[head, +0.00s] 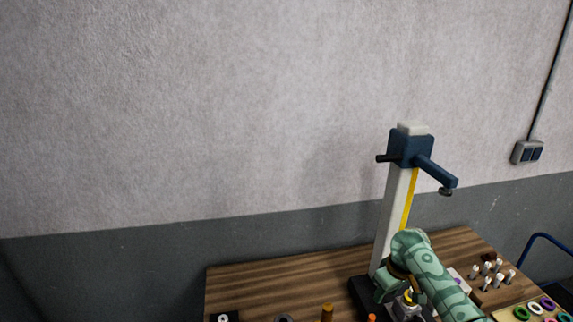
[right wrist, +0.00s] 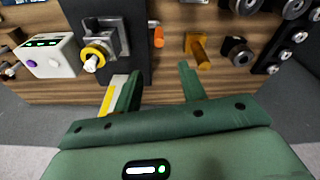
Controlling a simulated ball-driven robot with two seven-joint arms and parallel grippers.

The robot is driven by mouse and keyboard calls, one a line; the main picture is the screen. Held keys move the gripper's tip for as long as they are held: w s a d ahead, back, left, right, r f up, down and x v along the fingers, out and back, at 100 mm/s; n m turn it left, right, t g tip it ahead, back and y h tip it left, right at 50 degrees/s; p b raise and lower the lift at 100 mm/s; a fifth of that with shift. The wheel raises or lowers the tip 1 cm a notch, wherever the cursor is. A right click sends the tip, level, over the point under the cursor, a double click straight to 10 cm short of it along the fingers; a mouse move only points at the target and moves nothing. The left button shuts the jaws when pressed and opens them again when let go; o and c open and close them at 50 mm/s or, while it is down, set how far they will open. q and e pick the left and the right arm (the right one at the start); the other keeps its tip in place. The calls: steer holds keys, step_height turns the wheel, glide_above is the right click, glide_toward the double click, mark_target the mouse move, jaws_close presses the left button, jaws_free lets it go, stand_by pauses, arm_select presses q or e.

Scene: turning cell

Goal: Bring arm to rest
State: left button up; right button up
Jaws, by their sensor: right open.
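My right arm, in a green patterned sleeve, reaches over the right part of the wooden bench (head: 290,277) in the head view. My right gripper (head: 394,292) is low in front of the measuring stand's column; its fingertips are hard to make out there. In the right wrist view the two green fingers of the right gripper (right wrist: 158,78) are apart, with nothing between them. They point towards the bench front edge and the parts on top. My left gripper is in neither view.
A tall measuring stand (head: 395,215) with a dark blue head rises beside my right arm. A grey fixture with a yellow ring (right wrist: 95,54), a white box (right wrist: 48,54), an orange peg (right wrist: 158,37) and a brass-coloured part (right wrist: 199,50) are near the gripper.

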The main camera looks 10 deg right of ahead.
steer(key=s+a+f+n+t+h, duration=0.1)
steer(key=s+a+f+n, duration=0.15)
steer(key=s, duration=0.45)
steer(key=s+a+f+n+t+h, duration=0.1)
steer(key=s+a+t, duration=0.15)
steer(key=s, duration=0.45)
steer(key=s+d+r+t+h, duration=0.2)
steer(key=s+r+h, duration=0.1)
steer(key=s+r, duration=0.9)
steer(key=s+a+f+g+y+b, duration=0.15)
steer(key=f+b, duration=0.45)
steer(key=f, duration=1)
steer(key=s+a+f+g+y+b, duration=0.1)
steer(key=s+a+f+b, duration=0.3)
steer(key=f, duration=1.2)
steer(key=s+f+g+y+b, duration=0.15)
steer(key=f+b, duration=0.55)
steer(key=f, duration=0.9)
steer(key=s+f+m+g+b, duration=0.1)
steer(key=s+f+b, duration=0.5)
steer(key=s+f, duration=0.3)
steer(key=s+f+m+g+b, duration=0.1)
steer(key=s+f+b, duration=0.4)
steer(key=s+f, duration=0.5)
step_height(320, 180, down, 6)
steer(key=shift+d+f+m+y+b, duration=0.15)
steer(key=shift+d+m+y+b, duration=0.2)
steer(key=shift+m, duration=0.4)
